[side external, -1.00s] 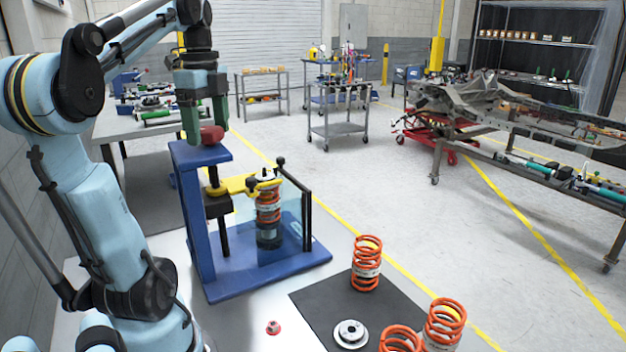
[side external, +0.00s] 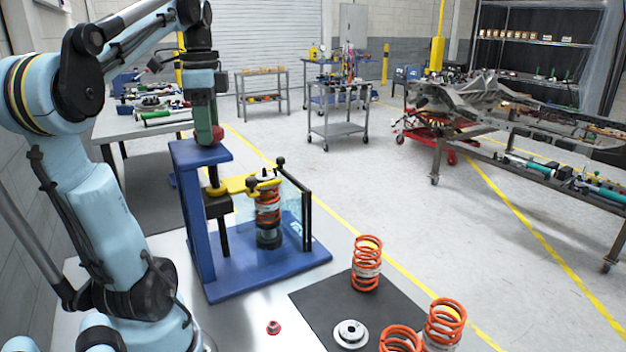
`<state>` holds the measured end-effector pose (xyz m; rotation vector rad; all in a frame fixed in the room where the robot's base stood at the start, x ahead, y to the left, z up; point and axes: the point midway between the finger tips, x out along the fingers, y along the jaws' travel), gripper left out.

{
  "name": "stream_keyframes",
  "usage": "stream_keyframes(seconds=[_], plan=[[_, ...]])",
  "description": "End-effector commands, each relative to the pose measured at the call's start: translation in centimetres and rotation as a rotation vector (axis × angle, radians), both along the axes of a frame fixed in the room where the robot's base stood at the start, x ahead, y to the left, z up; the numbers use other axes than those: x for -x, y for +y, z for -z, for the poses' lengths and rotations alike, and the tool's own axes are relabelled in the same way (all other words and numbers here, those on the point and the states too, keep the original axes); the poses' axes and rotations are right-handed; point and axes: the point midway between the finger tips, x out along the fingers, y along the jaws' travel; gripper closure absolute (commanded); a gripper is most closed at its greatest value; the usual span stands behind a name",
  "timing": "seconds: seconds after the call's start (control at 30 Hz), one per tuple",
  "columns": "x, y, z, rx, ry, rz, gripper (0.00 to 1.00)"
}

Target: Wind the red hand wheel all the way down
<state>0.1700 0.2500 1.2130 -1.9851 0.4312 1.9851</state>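The red hand wheel (side external: 216,133) sits on top of the blue press frame (side external: 190,210). My gripper (side external: 207,138) points down over the wheel, with its green fingers around or against it. The near finger covers most of the wheel, so I cannot tell whether the fingers touch it on both sides. Below the top plate, the yellow press arm (side external: 240,185) reaches over an orange spring on a strut (side external: 268,208), which stands upright on the blue base.
A clear guard with a black post (side external: 307,220) stands right of the strut. Loose orange springs (side external: 367,264), a metal disc (side external: 350,334) and a black mat (side external: 316,305) lie at the front right. A small red part (side external: 273,327) lies on the table.

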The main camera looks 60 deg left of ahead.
Motion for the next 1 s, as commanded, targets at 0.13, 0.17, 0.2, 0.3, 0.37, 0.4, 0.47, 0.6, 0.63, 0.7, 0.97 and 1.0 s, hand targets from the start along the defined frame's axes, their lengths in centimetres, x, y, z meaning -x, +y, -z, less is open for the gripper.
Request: stream_keyframes(seconds=[0.13, 0.17, 0.2, 0.3, 0.37, 0.4, 0.47, 0.6, 0.63, 0.7, 0.97, 1.0], plan=[[0.0, 0.0, 0.0, 0.0, 0.0, 0.001, 0.69], [0.0, 0.0, 0.0, 0.0, 0.0, 0.001, 0.73], [0.0, 0.0, 0.0, 0.0, 0.0, 0.002, 0.73], [0.0, 0.0, 0.0, 0.0, 0.0, 0.044, 0.73], [0.0, 0.0, 0.0, 0.0, 0.0, 0.105, 0.73], [0.0, 0.0, 0.0, 0.0, 0.0, 0.156, 0.73], [0.0, 0.0, 0.0, 0.0, 0.0, 0.236, 0.73], [0.0, 0.0, 0.0, 0.0, 0.0, 0.418, 0.73], [0.0, 0.0, 0.0, 0.0, 0.0, 0.457, 0.73], [0.0, 0.0, 0.0, 0.0, 0.0, 0.548, 0.73], [0.0, 0.0, 0.0, 0.0, 0.0, 0.884, 0.73], [0.0, 0.0, 0.0, 0.0, 0.0, 0.936, 0.73]])
